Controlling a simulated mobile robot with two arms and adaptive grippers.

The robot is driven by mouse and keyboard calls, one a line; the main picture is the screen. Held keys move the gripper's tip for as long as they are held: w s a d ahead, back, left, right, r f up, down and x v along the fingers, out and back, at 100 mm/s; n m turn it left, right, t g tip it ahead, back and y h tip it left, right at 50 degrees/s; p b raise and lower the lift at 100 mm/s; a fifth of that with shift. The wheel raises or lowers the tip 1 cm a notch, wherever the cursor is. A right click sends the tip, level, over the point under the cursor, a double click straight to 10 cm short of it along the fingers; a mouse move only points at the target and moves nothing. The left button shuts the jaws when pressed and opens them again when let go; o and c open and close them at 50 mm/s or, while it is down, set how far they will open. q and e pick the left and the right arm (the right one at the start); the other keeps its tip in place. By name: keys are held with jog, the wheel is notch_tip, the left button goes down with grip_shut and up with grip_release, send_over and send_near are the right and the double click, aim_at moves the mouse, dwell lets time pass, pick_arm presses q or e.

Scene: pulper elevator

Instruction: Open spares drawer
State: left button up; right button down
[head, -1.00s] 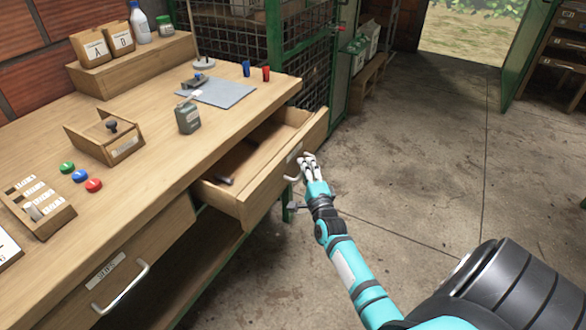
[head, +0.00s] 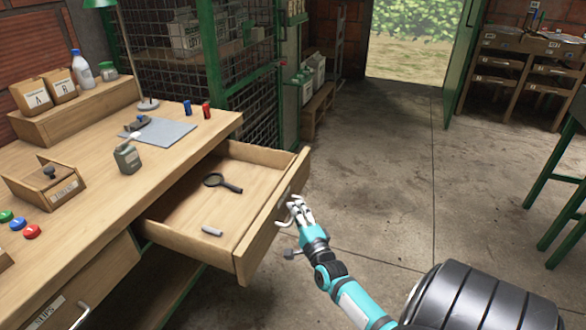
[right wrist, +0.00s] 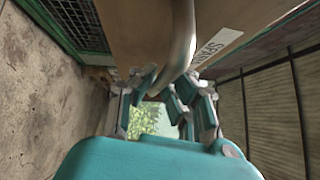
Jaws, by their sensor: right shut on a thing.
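The spares drawer (head: 222,205) is pulled well out of the wooden workbench in the head view. Inside lie a dark magnifying glass (head: 223,183) and a small grey piece (head: 212,230). My right gripper (head: 298,208) is at the drawer's front, shut on its handle. In the right wrist view the curved metal handle (right wrist: 181,45) runs down between the fingers (right wrist: 168,98), beside a partly readable label (right wrist: 215,46) on the drawer front. My left gripper is not in view.
The bench top (head: 185,155) holds a grey mat, a grey-green can (head: 127,158), boxes and coloured buttons. A second, shut drawer (head: 80,300) is at lower left. A green mesh cage (head: 245,110) stands behind. The concrete floor right of the drawer is clear.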

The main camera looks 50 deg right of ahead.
jog(key=shift+a+f, duration=0.15)
jog(key=shift+f, duration=0.15)
jog(key=c, duration=1.4)
grip_release()
jog(key=shift+r, duration=0.15)
jog(key=v, duration=1.2)
